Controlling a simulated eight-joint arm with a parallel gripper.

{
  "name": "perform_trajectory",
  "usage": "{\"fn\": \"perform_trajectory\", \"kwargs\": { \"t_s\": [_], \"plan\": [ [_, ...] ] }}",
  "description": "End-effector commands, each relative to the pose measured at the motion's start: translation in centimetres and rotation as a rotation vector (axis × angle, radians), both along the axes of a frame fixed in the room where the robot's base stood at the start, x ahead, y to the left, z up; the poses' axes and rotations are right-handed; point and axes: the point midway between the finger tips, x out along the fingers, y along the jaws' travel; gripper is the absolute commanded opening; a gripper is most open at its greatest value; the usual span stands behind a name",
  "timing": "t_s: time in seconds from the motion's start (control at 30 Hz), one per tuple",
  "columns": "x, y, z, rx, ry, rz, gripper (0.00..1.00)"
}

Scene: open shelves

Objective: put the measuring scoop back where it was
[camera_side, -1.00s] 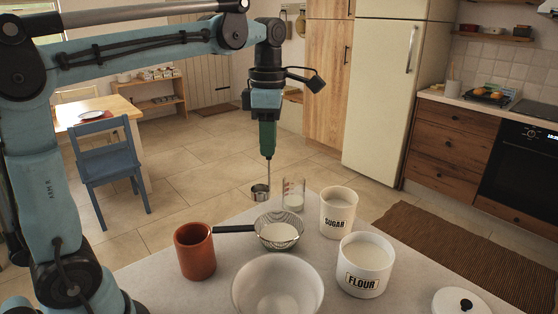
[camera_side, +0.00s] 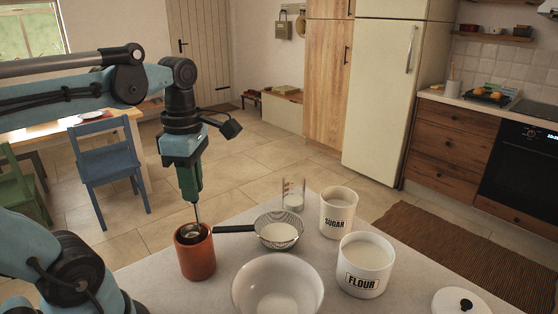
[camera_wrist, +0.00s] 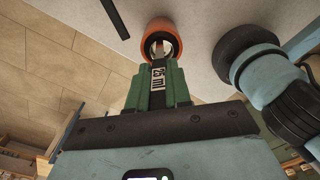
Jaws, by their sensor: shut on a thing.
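My gripper (camera_side: 193,190) points down above the terracotta crock (camera_side: 199,262) at the counter's left and is shut on the handle of the measuring scoop (camera_side: 192,231). The scoop is a small metal cup on a thin stem; it hangs upright with its cup at the crock's mouth. In the wrist view the scoop's cup (camera_wrist: 163,46) shows within the orange rim of the crock (camera_wrist: 166,22), and its dark handle carries a white label between the green fingers (camera_wrist: 157,85). How deep the cup sits, and whether it touches the wall, I cannot tell.
A sieve (camera_side: 279,231) with white powder has its black handle pointing at the crock. A white bowl (camera_side: 277,287), flour canister (camera_side: 365,265), sugar canister (camera_side: 338,212) and clear measuring beaker (camera_side: 293,194) stand to the right. A lid (camera_side: 461,302) lies at front right.

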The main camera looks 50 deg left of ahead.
Motion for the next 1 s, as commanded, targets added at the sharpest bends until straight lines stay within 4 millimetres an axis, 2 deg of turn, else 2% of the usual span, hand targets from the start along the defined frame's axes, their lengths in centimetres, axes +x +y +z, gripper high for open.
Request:
{"fn": "perform_trajectory", "kwargs": {
  "t_s": [0.1, 0.37, 0.63, 1.0],
  "plan": [
    [0.1, 0.0, -1.8, 0.000, 0.000, 0.000, 0.00],
    [0.1, 0.0, -3.7, 0.000, 0.000, 0.001, 0.00],
    [0.1, 0.0, -6.7, 0.000, 0.000, 0.001, 0.00],
    [0.1, 0.0, -7.3, 0.000, 0.000, 0.001, 0.00]
  ]
}}
